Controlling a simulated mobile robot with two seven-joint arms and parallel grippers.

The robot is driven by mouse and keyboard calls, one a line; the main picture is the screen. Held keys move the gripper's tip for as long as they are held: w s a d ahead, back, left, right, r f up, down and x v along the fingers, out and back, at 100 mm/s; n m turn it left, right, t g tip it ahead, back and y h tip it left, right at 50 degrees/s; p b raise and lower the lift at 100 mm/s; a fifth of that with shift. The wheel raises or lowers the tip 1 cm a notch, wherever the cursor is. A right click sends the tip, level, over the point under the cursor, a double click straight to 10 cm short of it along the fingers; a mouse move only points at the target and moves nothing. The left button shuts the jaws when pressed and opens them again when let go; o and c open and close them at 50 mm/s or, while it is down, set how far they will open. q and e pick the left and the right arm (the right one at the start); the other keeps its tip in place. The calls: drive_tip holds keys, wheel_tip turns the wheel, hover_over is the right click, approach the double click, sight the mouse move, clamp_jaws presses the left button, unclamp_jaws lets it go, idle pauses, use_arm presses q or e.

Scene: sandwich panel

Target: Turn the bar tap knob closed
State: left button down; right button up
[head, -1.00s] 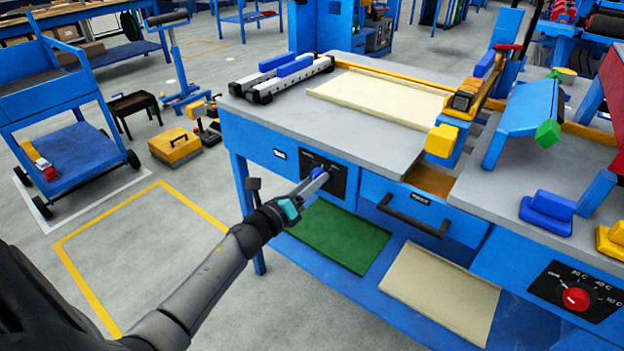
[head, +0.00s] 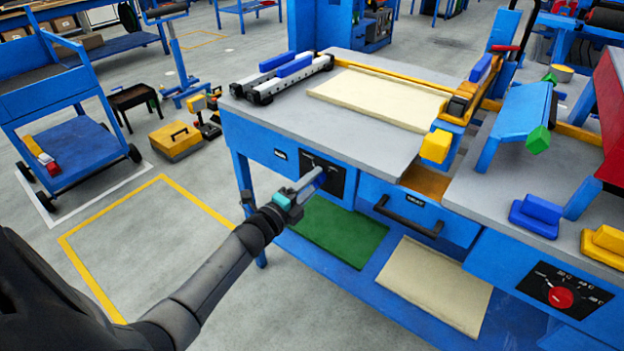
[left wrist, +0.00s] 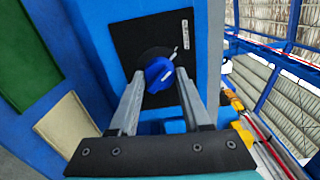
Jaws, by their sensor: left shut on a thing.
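The bar tap knob is a blue knob (left wrist: 159,74) on a black plate (left wrist: 140,38) on the front of the blue bench. In the left wrist view it sits between my two grey fingers, with a thin pale mark at its upper right. My left gripper (head: 317,178) is shut on this knob, its fingers pointing at the plate. In the head view the fingers hide most of the knob. The plate's small lettering is too small to read. My right gripper is not in view.
A red knob (head: 560,297) sits on another black panel at lower right. A drawer with a dark handle (head: 408,217) is right of my gripper. A green sheet (head: 338,232) and a cream sheet (head: 432,287) lie on the lower shelf.

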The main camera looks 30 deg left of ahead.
use_arm(q)
drive_tip(key=shift+n, duration=0.6)
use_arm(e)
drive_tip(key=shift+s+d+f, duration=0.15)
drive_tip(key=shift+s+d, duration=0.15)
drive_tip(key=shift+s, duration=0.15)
use_arm(q)
drive_tip(key=shift+c, duration=1.8)
unclamp_jaws()
